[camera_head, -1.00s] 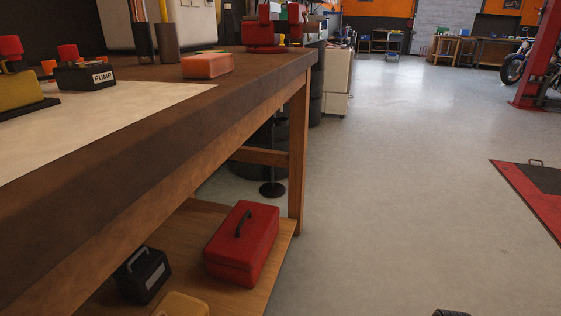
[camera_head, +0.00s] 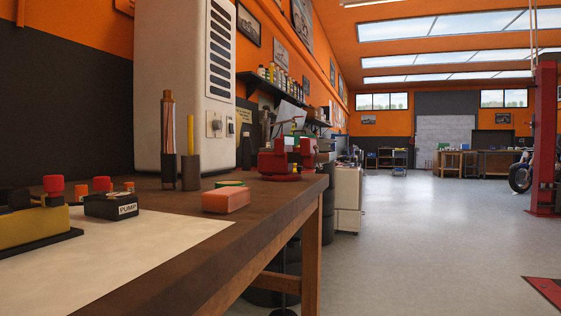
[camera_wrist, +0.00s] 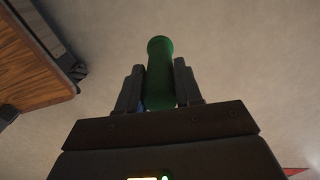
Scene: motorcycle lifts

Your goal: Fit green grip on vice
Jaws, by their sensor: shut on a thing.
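The green grip (camera_wrist: 160,70) is a dark green cylinder in the wrist view. My gripper (camera_wrist: 159,88) is shut on it, with one finger on each side and the grip's rounded end sticking out past the fingertips. Pale floor lies behind it. The red vice (camera_head: 284,158) stands at the far right corner of the wooden workbench in the head view. A small green part shows at its top, too small to tell what it is. My gripper does not show in the head view.
The workbench (camera_head: 255,222) runs along the left. On it are an orange block (camera_head: 226,201), a black box marked PUMP (camera_head: 112,206), dark holders with upright rods (camera_head: 190,170) and a pale mat (camera_head: 120,250).

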